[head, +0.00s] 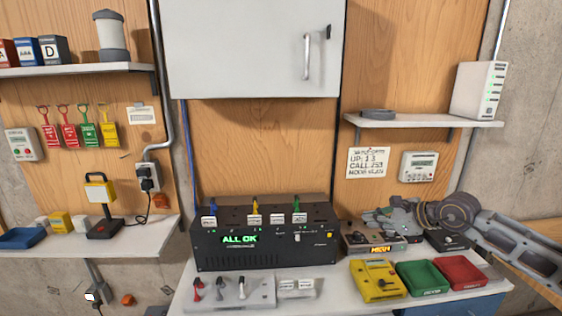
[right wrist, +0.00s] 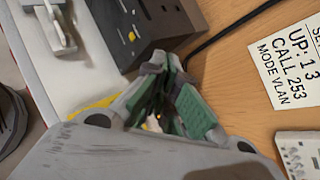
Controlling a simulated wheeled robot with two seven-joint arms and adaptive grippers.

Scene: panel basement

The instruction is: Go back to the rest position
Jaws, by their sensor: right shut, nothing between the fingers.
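My right gripper (head: 385,222) is shut and empty. Its arm comes in from the right, and the gripper hangs over the right part of the bench, above a small device with an orange "HIGH" display (head: 381,250). In the right wrist view its green-padded fingers (right wrist: 170,108) are close together with nothing held. The black panel box (head: 265,252) with a green "ALL OK" display stands to the left of the gripper, apart from it. My left gripper is not in view.
Yellow (head: 377,281), green (head: 422,279) and red (head: 460,272) items lie on the bench in front of my right arm. A note (head: 367,162) and a wall unit (head: 419,166) are behind it. A shelf (head: 425,121) is above. A grey cabinet (head: 250,50) hangs above the panel box.

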